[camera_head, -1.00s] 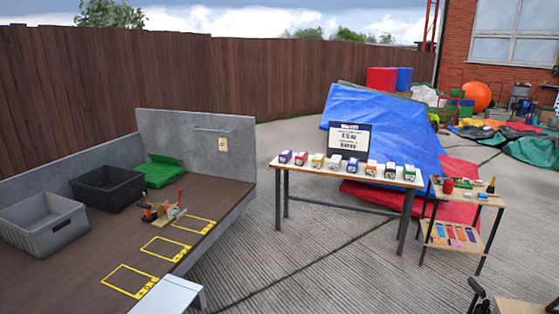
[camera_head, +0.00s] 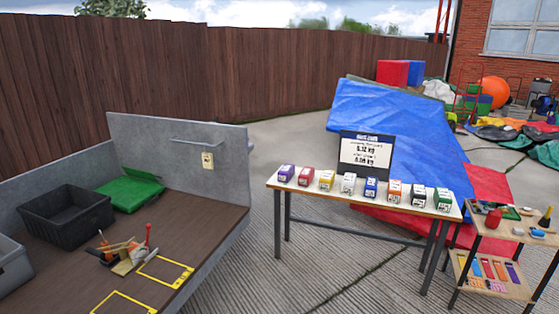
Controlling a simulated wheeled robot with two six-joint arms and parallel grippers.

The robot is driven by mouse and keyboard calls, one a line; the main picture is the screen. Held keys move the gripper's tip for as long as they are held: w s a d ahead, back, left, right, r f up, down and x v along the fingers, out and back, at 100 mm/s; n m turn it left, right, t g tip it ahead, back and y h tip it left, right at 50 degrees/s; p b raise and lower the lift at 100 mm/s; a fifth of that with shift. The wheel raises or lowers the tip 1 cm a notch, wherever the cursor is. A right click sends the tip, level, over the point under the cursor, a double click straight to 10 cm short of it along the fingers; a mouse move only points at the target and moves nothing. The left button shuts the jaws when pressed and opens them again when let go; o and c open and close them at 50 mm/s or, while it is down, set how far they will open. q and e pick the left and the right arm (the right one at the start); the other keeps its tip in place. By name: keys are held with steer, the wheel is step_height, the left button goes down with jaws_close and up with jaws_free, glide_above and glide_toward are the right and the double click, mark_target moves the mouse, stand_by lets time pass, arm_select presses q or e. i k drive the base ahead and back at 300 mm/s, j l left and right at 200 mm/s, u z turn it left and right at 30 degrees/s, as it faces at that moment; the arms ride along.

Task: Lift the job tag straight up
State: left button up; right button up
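The job tag (camera_head: 208,160) is a small cream card with dark marks. It hangs near the right end of a thin rail (camera_head: 190,143) on the grey upright panel (camera_head: 150,140) behind the workbench. It looks upright, and its print is too small to read. Neither of my grippers shows in the head view.
The workbench (camera_head: 205,207) carries a green lidded box (camera_head: 135,187), a black crate (camera_head: 65,215), a group of tools (camera_head: 125,255) and yellow outlines. To the right, a table (camera_head: 330,198) holds several coloured boxes and a sign (camera_head: 365,153). Concrete floor lies between them.

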mark_target(207, 159)
steer(key=i, duration=1.75)
steer(key=i+u, duration=0.15)
steer(key=i, duration=0.35)
steer(key=i+l+u, duration=0.1)
steer(key=i, duration=0.4)
steer(key=i+l+u, duration=0.15)
steer(key=i, duration=0.35)
